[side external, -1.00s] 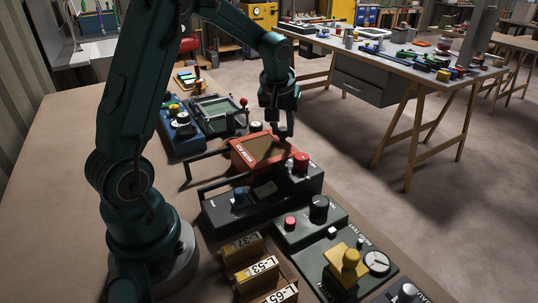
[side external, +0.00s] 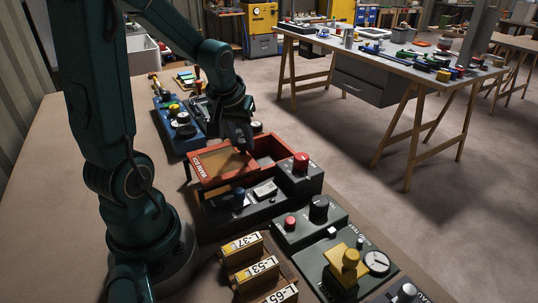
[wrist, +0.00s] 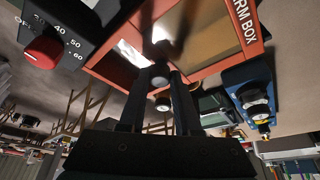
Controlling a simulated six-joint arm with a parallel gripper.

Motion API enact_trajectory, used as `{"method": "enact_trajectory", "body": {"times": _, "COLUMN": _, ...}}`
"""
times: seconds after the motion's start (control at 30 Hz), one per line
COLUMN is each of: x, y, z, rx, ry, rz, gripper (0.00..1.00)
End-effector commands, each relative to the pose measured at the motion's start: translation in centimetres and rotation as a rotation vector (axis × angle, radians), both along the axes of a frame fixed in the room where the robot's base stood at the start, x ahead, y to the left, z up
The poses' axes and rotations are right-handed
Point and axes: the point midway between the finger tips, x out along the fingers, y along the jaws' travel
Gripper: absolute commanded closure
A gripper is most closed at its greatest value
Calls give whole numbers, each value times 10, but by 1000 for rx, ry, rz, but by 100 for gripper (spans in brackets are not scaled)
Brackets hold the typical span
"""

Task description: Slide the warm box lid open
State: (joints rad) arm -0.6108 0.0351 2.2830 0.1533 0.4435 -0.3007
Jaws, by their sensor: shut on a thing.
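The warm box (side external: 285,142) is a red-orange open-topped box behind a dark control unit. Its lid (side external: 212,163), a brown panel in a red frame lettered at its left end, sits shifted to the left, and the box's right part shows open. My gripper (side external: 240,147) is over the lid's right end. In the wrist view the lid (wrist: 205,40) fills the upper middle, and my gripper's two fingers (wrist: 160,80) are shut on a small round knob (wrist: 160,74) at its edge. The fingers partly hide the knob.
The dark control unit (side external: 263,208) with a red knob (side external: 301,161) stands close in front of the box. A blue unit (side external: 178,125) is behind left. Labelled yellow blocks (side external: 245,258) and a green panel with a yellow handle (side external: 348,267) are nearer. Bare bench lies at left.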

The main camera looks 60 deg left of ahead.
Motion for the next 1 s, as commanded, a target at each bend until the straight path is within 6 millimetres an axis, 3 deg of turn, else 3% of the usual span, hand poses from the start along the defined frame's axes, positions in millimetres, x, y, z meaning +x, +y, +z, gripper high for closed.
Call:
{"method": "enact_trajectory", "body": {"times": 0.43, "x": -7, "y": 0, "z": 1, "rx": 5, "ry": -6, "rz": 0, "gripper": 100}}
{"method": "enact_trajectory", "body": {"times": 0.47, "x": -7, "y": 0, "z": 1, "rx": 5, "ry": -6, "rz": 0, "gripper": 61}}
{"method": "enact_trajectory", "body": {"times": 0.5, "x": -7, "y": 0, "z": 1, "rx": 4, "ry": -6, "rz": 0, "gripper": 45}}
{"method": "enact_trajectory", "body": {"times": 0.53, "x": -7, "y": 0, "z": 1, "rx": 4, "ry": -6, "rz": 0, "gripper": 39}}
{"method": "enact_trajectory", "body": {"times": 0.83, "x": -8, "y": 0, "z": 1, "rx": 4, "ry": -4, "rz": 0, "gripper": 39}}
{"method": "enact_trajectory", "body": {"times": 1.0, "x": -10, "y": -2, "z": 11, "rx": 6, "ry": -6, "rz": 0, "gripper": 39}}
